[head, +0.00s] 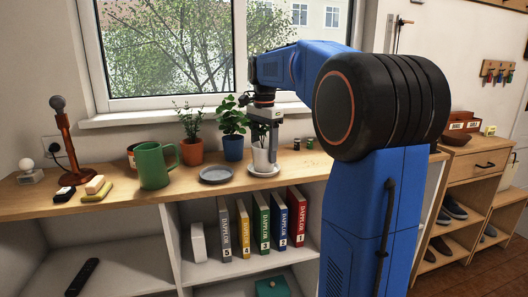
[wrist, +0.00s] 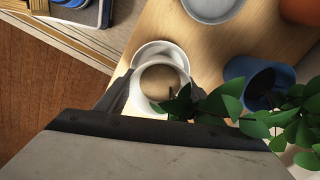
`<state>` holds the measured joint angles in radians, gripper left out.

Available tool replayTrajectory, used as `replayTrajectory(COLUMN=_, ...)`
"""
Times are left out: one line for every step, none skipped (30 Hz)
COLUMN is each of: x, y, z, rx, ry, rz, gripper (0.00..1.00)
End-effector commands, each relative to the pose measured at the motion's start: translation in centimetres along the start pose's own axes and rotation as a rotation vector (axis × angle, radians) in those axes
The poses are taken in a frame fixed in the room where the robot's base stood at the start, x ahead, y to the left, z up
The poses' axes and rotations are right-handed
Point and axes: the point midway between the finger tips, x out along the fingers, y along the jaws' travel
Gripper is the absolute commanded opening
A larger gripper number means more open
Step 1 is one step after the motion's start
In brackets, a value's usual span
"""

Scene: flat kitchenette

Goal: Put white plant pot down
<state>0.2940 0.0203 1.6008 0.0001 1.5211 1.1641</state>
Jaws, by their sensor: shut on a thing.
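The white plant pot (head: 261,158) is at the right part of the wooden counter, at a white saucer (head: 263,172). In the wrist view the pot's round rim (wrist: 143,90) shows from above, with the saucer (wrist: 150,49) partly hidden beneath it. My gripper (head: 266,142) is over the pot from above, with its fingers on either side of the pot wall, shut on it. The pot looks upright. I cannot tell whether its base touches the saucer.
A blue pot with a leafy plant (head: 233,149) stands close left, its leaves reaching near my gripper. A terracotta pot (head: 191,152), a grey plate (head: 217,174) and a green mug (head: 153,166) stand farther left. Small jars (head: 309,143) are at the right. Binders (head: 262,222) fill the shelf below.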

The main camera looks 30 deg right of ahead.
Motion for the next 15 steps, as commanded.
replayTrajectory(x=0.25, y=0.03, z=0.01, rx=0.0, ry=0.0, rz=-0.001, gripper=0.28)
replayTrajectory(x=0.33, y=0.01, z=0.01, rx=0.0, ry=0.001, rz=-0.001, gripper=0.28)
replayTrajectory(x=0.35, y=0.0, z=0.0, rx=0.0, ry=0.001, rz=-0.002, gripper=0.28)
replayTrajectory(x=0.34, y=-0.01, z=0.0, rx=0.0, ry=0.001, rz=-0.002, gripper=0.28)
replayTrajectory(x=0.32, y=-0.01, z=0.0, rx=0.0, ry=0.001, rz=-0.002, gripper=0.28)
replayTrajectory(x=0.32, y=-0.01, z=-0.01, rx=0.0, ry=0.001, rz=-0.002, gripper=0.28)
replayTrajectory(x=0.32, y=-0.01, z=-0.01, rx=0.0, ry=0.001, rz=-0.002, gripper=0.28)
replayTrajectory(x=0.32, y=-0.01, z=0.0, rx=0.0, ry=0.001, rz=-0.002, gripper=0.28)
replayTrajectory(x=0.36, y=-0.01, z=0.0, rx=0.0, ry=0.001, rz=-0.002, gripper=0.28)
replayTrajectory(x=0.41, y=-0.01, z=0.0, rx=0.0, ry=0.001, rz=-0.002, gripper=0.28)
replayTrajectory(x=0.49, y=-0.01, z=-0.01, rx=0.0, ry=0.001, rz=-0.002, gripper=0.28)
replayTrajectory(x=0.6, y=-0.01, z=0.0, rx=0.0, ry=0.001, rz=-0.002, gripper=0.28)
replayTrajectory(x=0.63, y=-0.02, z=-0.01, rx=0.0, ry=0.0, rz=-0.001, gripper=0.66)
replayTrajectory(x=0.62, y=-0.02, z=-0.01, rx=0.0, ry=0.001, rz=-0.001, gripper=0.73)
replayTrajectory(x=0.61, y=-0.02, z=-0.01, rx=0.0, ry=0.0, rz=-0.001, gripper=0.8)
